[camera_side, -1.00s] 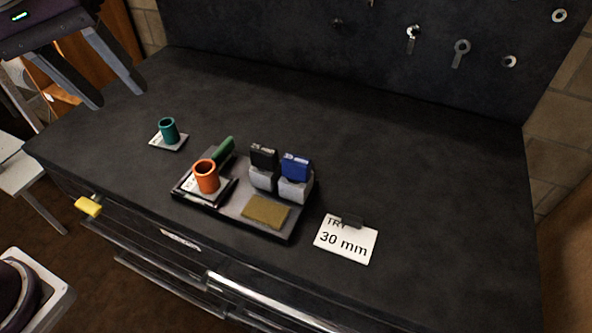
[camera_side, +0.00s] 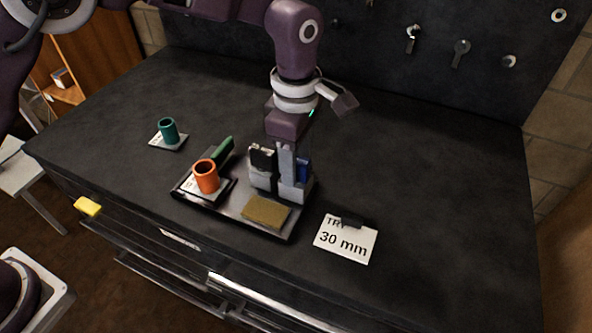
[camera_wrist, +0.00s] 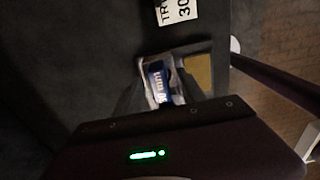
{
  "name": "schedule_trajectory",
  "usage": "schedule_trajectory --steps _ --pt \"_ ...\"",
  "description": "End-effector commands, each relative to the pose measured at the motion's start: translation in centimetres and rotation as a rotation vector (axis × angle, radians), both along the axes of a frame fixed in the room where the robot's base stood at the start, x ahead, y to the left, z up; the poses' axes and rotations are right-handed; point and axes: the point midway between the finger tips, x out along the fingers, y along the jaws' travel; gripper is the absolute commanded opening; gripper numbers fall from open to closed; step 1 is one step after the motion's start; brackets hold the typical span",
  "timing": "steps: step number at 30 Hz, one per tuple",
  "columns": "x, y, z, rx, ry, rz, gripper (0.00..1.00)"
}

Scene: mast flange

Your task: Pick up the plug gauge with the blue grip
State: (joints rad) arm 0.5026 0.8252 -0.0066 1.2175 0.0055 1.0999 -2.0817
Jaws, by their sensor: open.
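The plug gauge with the blue grip (camera_side: 304,171) stands upright in a grey block on the tray (camera_side: 229,205), partly hidden by a finger. In the wrist view its blue grip (camera_wrist: 159,82), with white lettering, shows between my fingers. My gripper (camera_side: 293,168) points down over it with the jaws open, the fingers low at the grip; whether they touch it I cannot tell. A gauge with a black grip (camera_side: 262,159) stands close on the left, beside the near finger.
A "TRY 30 mm" card (camera_side: 345,243) lies right of the tray.

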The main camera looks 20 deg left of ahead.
Motion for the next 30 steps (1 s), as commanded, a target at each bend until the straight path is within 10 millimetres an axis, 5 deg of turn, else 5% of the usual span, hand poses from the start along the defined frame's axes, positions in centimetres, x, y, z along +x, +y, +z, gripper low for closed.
schedule_trajectory --steps 5,13,23,30 --pt "0.0 0.0 0.0 -0.001 -0.001 -0.001 0.47" --pt "0.0 0.0 0.0 -0.001 -0.001 -0.001 0.0" --pt "0.1 0.0 0.6 -0.001 -0.002 -0.001 0.0" --pt "0.1 -0.1 6.4 -0.004 -0.007 -0.001 0.0"
